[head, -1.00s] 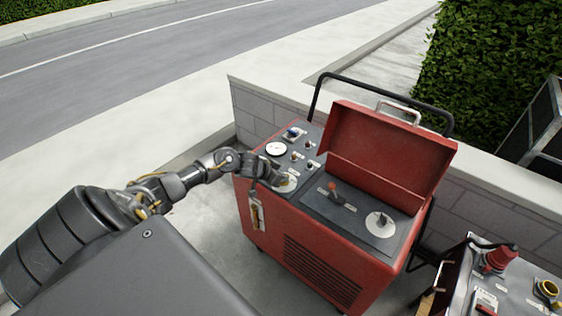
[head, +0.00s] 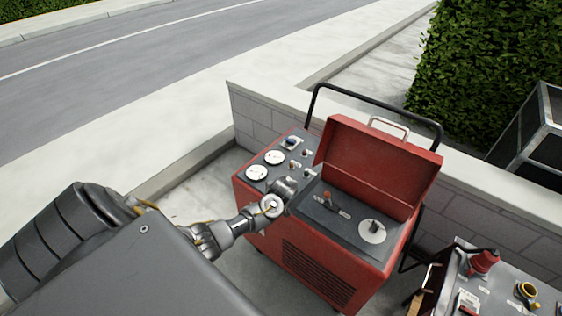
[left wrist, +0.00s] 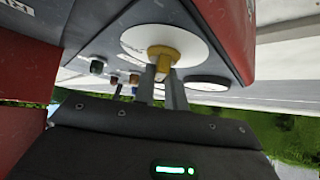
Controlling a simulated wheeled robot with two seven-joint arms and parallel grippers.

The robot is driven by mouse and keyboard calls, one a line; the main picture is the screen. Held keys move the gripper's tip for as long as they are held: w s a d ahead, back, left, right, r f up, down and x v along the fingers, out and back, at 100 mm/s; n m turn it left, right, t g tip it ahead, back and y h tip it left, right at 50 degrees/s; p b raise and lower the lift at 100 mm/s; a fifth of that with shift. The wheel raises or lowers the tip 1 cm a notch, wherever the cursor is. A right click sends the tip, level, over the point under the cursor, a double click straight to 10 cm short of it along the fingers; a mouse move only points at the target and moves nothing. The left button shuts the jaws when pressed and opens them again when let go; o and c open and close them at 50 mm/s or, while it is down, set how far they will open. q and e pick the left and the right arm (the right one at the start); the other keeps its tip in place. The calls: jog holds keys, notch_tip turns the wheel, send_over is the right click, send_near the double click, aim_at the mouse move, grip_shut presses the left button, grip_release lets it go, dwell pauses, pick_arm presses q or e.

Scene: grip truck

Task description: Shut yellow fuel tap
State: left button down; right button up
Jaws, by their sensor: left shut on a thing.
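The yellow fuel tap (left wrist: 164,56) sits at the middle of a white round plate (left wrist: 190,42) on the red machine's grey panel in the left wrist view. My left gripper (left wrist: 161,78) is shut on the tap, its two grey fingers on either side of the yellow handle. In the head view my left gripper (head: 286,187) is at the left part of the red machine (head: 312,262) and hides the tap. My right gripper is not in view.
The machine's red lid (head: 375,160) stands open. An orange lever (head: 328,197) and a white dial (head: 372,231) lie right of my gripper. Two white gauges (head: 274,157) are behind it. A second control box (head: 510,290) is at lower right. A low wall (head: 470,200) runs behind.

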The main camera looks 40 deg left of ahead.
pick_arm(q)
jog(key=shift+w+n+g+y, duration=0.1)
jog(key=shift+n+g+y, duration=0.25)
jog(key=shift+n, duration=0.25)
jog(key=c, duration=1.4)
grip_release()
jog(key=shift+c, duration=0.2)
